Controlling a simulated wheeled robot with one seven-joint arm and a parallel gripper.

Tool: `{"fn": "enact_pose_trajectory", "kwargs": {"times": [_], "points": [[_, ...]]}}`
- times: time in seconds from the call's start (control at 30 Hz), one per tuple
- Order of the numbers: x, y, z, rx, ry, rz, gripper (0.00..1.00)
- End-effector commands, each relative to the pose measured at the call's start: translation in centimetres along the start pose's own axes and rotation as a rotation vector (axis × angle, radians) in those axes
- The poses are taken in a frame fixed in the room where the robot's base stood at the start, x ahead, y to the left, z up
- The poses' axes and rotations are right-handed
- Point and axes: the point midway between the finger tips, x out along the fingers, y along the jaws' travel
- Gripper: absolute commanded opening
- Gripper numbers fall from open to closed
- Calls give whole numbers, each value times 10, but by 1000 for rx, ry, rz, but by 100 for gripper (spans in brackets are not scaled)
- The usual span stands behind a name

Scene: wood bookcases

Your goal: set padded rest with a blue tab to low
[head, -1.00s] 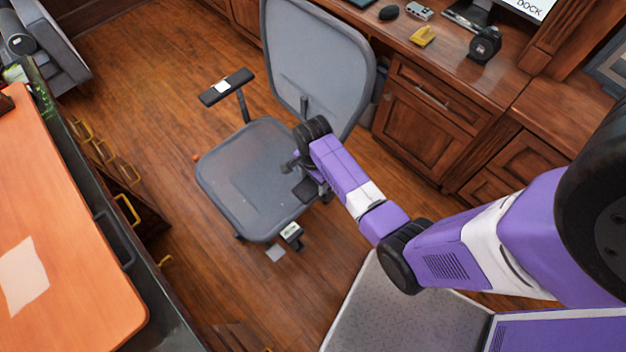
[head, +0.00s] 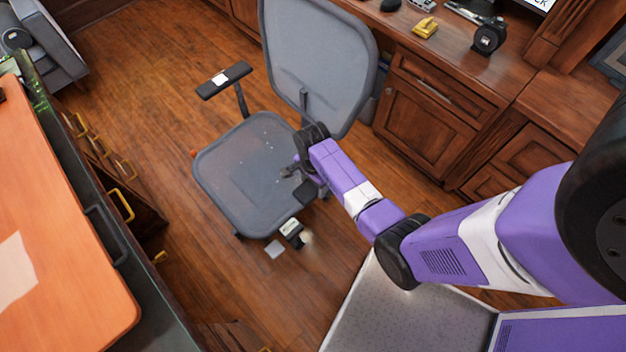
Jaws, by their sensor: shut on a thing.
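A grey office chair (head: 245,175) with a mesh back and seat stands on the wood floor. Its far-left padded rest (head: 212,88) is black with a white tab (head: 220,79) on top, held on an upright post. The other padded rest (head: 304,192), black, shows partly at the right side of the seat, beside my gripper. My gripper (head: 292,170) is over the seat's right edge and is shut on this near rest; the fingers are small and partly hidden by my wrist. I cannot see a blue tab on either rest.
A wooden desk (head: 430,100) with drawers stands behind the chair, holding a yellow item (head: 425,27) and a round black item (head: 489,36). An orange-topped cabinet (head: 60,240) is at left. A small black-and-white object (head: 291,232) shows at the seat's front. Floor left of the chair is clear.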

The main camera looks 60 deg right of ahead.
Motion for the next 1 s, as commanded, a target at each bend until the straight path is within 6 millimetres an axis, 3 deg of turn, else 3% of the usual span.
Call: {"fn": "enact_pose_trajectory", "kwargs": {"times": [0.13, 0.17, 0.27, 0.67, 1.0], "points": [[4, 1, 0, 0, 0, -1, 0], [4, 1, 0, 0, 0, -2, 67], [4, 1, 0, 0, 0, -2, 85], [-4, 0, 0, 0, 0, -3, 85], [-56, 0, 0, 0, 1, -4, 85]]}}
